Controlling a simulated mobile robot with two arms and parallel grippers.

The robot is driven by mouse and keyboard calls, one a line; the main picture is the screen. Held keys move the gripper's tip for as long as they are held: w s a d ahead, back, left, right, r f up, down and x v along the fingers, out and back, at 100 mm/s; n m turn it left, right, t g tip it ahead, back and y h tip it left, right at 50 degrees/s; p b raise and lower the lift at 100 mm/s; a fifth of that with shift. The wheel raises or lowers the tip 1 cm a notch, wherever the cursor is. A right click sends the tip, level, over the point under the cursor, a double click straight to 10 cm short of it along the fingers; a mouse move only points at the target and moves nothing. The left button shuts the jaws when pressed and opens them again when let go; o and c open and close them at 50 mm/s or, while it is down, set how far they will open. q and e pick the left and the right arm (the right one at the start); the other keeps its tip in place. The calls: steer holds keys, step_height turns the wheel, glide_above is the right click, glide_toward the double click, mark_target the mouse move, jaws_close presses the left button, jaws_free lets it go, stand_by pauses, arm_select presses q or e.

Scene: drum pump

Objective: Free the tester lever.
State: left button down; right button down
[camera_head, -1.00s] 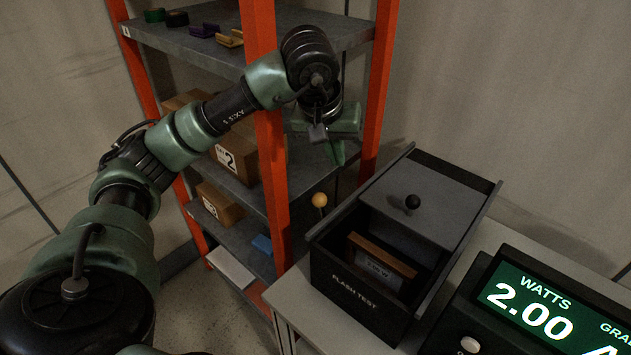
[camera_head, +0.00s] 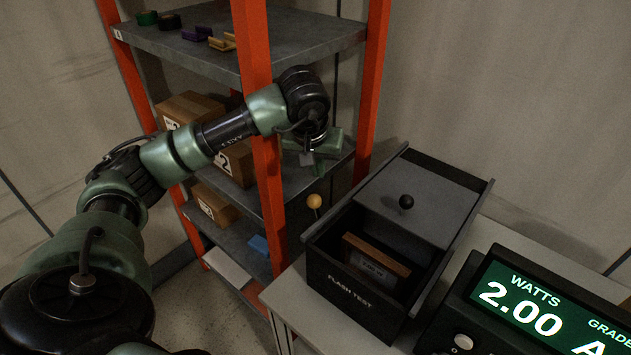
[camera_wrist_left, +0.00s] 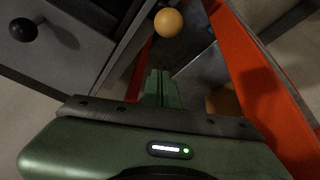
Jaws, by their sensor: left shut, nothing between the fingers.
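The black flash test box (camera_head: 350,292) stands on the table with its grey lid (camera_head: 418,203) slid part way back, and a wood-framed panel (camera_head: 374,262) sits inside. The tester lever shows as a yellow ball knob (camera_head: 314,201) at the box's left side; its shaft is mostly hidden. The knob also shows in the left wrist view (camera_wrist_left: 169,23), just beyond the fingertips. My left gripper (camera_head: 318,168) is shut and empty, above and behind the knob near the shelf post, apart from it. Its closed fingers (camera_wrist_left: 161,75) point toward the knob. My right gripper is not in view.
An orange-post shelf (camera_head: 265,150) with cardboard boxes (camera_head: 236,163) stands left of the table, close to my left arm. A meter (camera_head: 540,310) reading 2.00 watts, grade A, sits right of the box. A black lid knob (camera_head: 406,202) sticks up.

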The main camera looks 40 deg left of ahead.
mark_target(318, 216)
arm_select(q)
steer(key=s+f+p, duration=0.1)
steer(key=s+d+f+p, duration=0.1)
steer(key=shift+s+d+f, duration=0.15)
steer(key=shift+s+f, duration=0.2)
stand_by(0.4)
